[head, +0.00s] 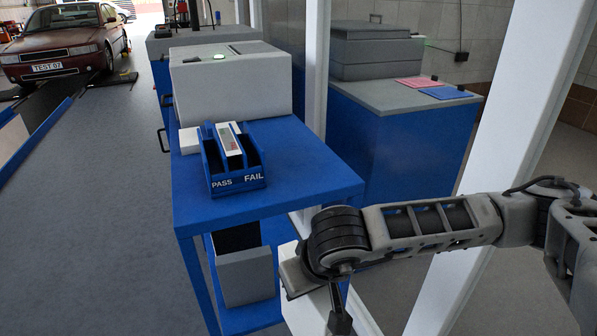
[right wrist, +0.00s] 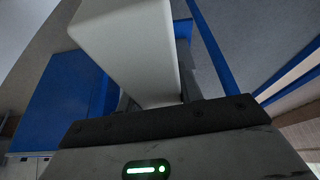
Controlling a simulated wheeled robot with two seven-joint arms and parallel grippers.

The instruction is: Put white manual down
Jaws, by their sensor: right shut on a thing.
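The white manual (head: 308,312) is at the bottom middle of the head view, below and in front of the blue table's right corner. My right gripper (head: 340,322) is shut on it, with the arm coming in from the right and the wrist bent down. In the right wrist view the manual (right wrist: 140,45) is a thick, plain white block standing out beyond the gripper's dark front edge. The fingers are mostly hidden. The manual's lower end is cut off in the head view. My left gripper is in neither view.
The blue table (head: 290,198) holds a blue PASS/FAIL holder (head: 238,181), a grey machine (head: 230,85) and a small white box (head: 190,140). A grey bin (head: 246,277) is on the shelf below. White posts (head: 314,75) stand to the right. The tabletop's front right is clear.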

